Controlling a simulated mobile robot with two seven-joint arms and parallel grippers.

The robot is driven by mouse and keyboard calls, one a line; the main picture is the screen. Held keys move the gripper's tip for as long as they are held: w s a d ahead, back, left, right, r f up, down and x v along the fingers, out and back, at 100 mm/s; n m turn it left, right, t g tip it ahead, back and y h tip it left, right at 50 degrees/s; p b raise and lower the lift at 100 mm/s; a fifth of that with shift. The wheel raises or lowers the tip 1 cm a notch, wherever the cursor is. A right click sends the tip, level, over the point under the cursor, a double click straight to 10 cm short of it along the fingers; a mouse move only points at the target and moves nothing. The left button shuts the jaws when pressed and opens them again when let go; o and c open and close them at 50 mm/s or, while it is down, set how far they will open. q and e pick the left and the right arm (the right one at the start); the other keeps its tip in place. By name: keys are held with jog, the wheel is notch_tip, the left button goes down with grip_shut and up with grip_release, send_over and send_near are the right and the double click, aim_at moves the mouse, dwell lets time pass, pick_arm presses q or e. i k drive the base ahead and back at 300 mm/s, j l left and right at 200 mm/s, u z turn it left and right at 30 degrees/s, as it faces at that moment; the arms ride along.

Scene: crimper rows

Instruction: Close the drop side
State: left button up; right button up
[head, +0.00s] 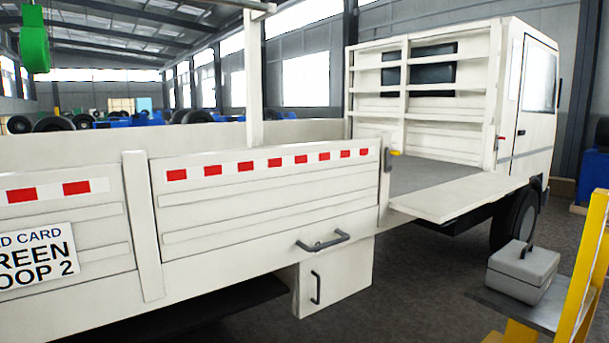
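The white truck has a side panel (258,195) with a red-and-white stripe that stands upright along the near edge of its bed. Nearer the cab, another drop side (455,197) is folded down and sticks out roughly level from the grey bed floor (425,174). A post (385,185) with a small yellow latch handle (395,153) stands between the two panels. Neither of my grippers shows in the head view.
A grey toolbox (522,270) rests on a dark shelf of a yellow-framed stand (582,285) at the lower right, close to the lowered panel. A grey handle (322,243) juts out below the upright panel. A green object (34,40) hangs at the upper left.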

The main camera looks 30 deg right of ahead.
aim_at(439, 204)
jog(key=i+l+z, duration=0.2)
jog(key=i+l, duration=0.15)
jog(key=i+l+z, duration=0.25)
jog(key=i, duration=0.15)
jog(key=i+l+z, duration=0.2)
jog(key=i, duration=0.2)
jog(key=i+l+z, duration=0.2)
jog(key=i, duration=0.25)
jog(key=i+l, duration=0.15)
jog(key=l, duration=0.2)
jog(key=i+l, duration=0.1)
jog(key=l, duration=0.3)
jog(key=i+l, duration=0.15)
jog(key=l, duration=0.2)
jog(key=i+l, duration=0.1)
jog(key=l, duration=0.25)
jog(key=i+l, duration=0.15)
jog(key=l, duration=0.25)
jog(key=i+l, duration=0.1)
jog(key=l, duration=0.25)
